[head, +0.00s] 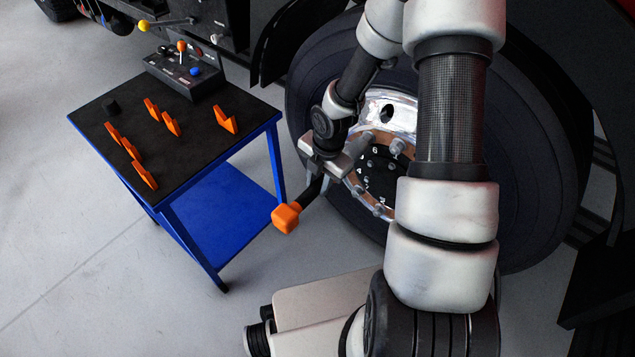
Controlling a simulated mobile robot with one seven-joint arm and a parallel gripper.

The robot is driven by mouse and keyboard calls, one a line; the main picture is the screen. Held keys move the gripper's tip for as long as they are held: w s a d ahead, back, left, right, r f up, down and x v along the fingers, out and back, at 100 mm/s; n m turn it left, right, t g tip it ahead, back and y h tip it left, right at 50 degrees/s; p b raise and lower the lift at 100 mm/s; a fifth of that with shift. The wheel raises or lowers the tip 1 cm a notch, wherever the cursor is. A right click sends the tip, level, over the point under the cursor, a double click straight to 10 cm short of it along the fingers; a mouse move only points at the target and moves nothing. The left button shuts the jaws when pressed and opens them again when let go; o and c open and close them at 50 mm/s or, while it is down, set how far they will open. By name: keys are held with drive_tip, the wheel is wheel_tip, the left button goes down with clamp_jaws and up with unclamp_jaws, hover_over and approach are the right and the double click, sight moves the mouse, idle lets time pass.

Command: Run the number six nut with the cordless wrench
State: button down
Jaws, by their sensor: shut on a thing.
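My gripper (325,160) is shut on the cordless wrench (287,217), beside the wheel's hub. The wrench has a black handle and an orange block at its lower end. Its working end is hidden behind my gripper and the wheel's face, so I cannot tell whether it touches a nut. The wheel (330,72) has a black tyre, a shiny rim and a brown ring with several nuts. A printed 6 shows on the dark hub (375,163), close right of my gripper. A nut (397,147) stands at the ring's upper right. My arm covers the wheel's right part.
A control box (187,78) with levers sits behind. Grey floor is clear at lower left.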

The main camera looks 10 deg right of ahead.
drive_tip(key=shift+w+d+r+p, duration=0.1)
drive_tip(key=shift+w+d+p, duration=0.4)
drive_tip(key=shift+w+d, duration=0.25)
drive_tip(key=shift+d, duration=0.2)
drive_tip(key=shift+w+d+p, duration=0.25)
drive_tip(key=shift+d+p, duration=0.05)
drive_tip(key=shift+p, duration=0.1)
drive_tip(key=c, duration=2.1)
unclamp_jaws()
clamp_jaws()
drive_tip(key=shift+d, duration=0.15)
